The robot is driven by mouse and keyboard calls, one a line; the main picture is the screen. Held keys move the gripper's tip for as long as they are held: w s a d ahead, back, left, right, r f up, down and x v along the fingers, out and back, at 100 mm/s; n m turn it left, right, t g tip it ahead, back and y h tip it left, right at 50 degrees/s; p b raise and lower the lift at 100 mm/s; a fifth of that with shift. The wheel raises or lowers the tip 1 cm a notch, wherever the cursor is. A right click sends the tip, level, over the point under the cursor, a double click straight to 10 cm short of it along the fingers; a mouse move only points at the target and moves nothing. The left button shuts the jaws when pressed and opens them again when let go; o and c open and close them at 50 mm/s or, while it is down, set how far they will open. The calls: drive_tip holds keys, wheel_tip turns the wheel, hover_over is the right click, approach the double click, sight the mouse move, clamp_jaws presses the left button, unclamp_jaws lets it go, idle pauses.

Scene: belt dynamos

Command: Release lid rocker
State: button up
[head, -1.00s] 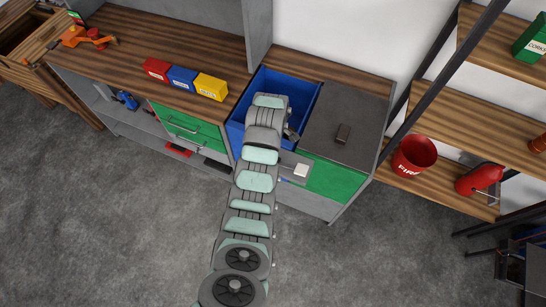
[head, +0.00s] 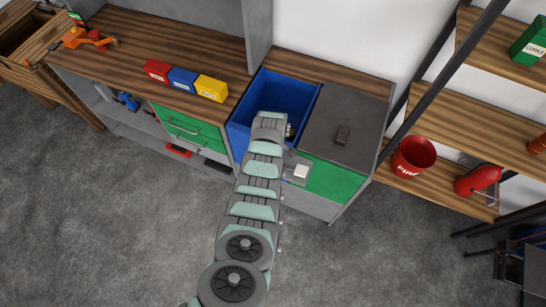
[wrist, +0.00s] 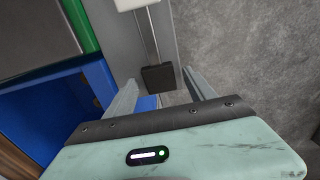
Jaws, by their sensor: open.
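The likely lid rocker is a dark block (wrist: 158,77) at the end of two thin rods, below a white block (wrist: 130,4) in the wrist view. The white block also shows in the head view (head: 301,171) on the cabinet front. My gripper (wrist: 160,80) is open, with its fingers to either side of the dark block in the picture. I cannot tell whether they touch it. In the head view my arm hides most of the gripper. The grey lid (head: 345,105) with a dark handle (head: 342,134) lies flat right of the open blue bin (head: 283,92).
Red, blue and yellow boxes (head: 211,88) stand on the wooden counter left of the bin. A green panel (head: 335,180) is below the lid. The grey floor is clear in front.

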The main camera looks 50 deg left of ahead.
clamp_jaws()
idle(0.7)
idle(0.3)
